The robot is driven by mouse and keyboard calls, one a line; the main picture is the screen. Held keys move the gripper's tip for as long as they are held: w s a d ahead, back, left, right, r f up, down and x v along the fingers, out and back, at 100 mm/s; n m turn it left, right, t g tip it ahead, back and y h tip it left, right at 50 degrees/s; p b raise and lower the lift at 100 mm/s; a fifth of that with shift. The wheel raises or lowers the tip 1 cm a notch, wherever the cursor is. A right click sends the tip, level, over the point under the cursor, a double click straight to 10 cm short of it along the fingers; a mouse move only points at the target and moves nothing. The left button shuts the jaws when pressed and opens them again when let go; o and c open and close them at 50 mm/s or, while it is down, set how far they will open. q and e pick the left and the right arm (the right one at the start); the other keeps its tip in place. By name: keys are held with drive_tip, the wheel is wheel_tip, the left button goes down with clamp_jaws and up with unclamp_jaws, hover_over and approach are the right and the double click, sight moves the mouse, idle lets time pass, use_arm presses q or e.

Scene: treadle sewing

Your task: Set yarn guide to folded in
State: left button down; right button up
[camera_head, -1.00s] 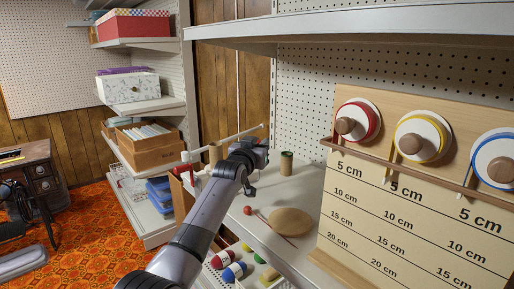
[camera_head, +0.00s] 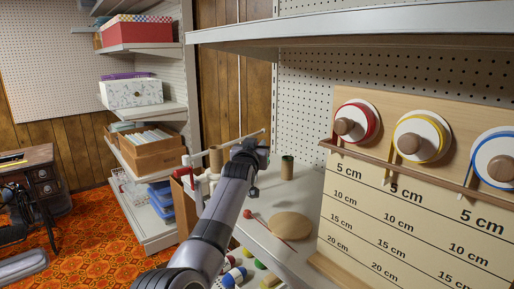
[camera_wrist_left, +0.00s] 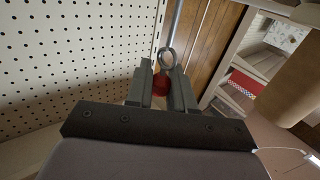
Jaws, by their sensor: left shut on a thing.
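The yarn guide (camera_head: 226,141) is a thin pale rod in the head view. It slants up to the right from a red-and-white post (camera_head: 187,163) and passes just behind my left gripper (camera_head: 258,158). In the left wrist view, my left gripper (camera_wrist_left: 162,90) has its two fingers close around a red part (camera_wrist_left: 161,84) by the guide's ring (camera_wrist_left: 167,57). The gripper is shut on the guide's end. The fingers partly hide the exact contact. A grey rod runs up from the ring. My right gripper is in neither view.
A brown tube (camera_head: 287,167), a round tan disc (camera_head: 290,226) and a red ball (camera_head: 248,214) sit on the white counter. A measuring board (camera_head: 400,215) with ribbon spools stands at right. A shelf (camera_head: 350,35) overhangs above. Stocked shelves stand at left.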

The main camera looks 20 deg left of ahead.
use_arm(q)
drive_tip(key=c, duration=1)
unclamp_jaws()
drive_tip(key=shift+s, duration=0.15)
drive_tip(key=shift+s+d, duration=0.15)
drive_tip(key=shift+s, duration=1.55)
drive_tip(key=shift+s+d, duration=0.15)
drive_tip(key=shift+s, duration=1.55)
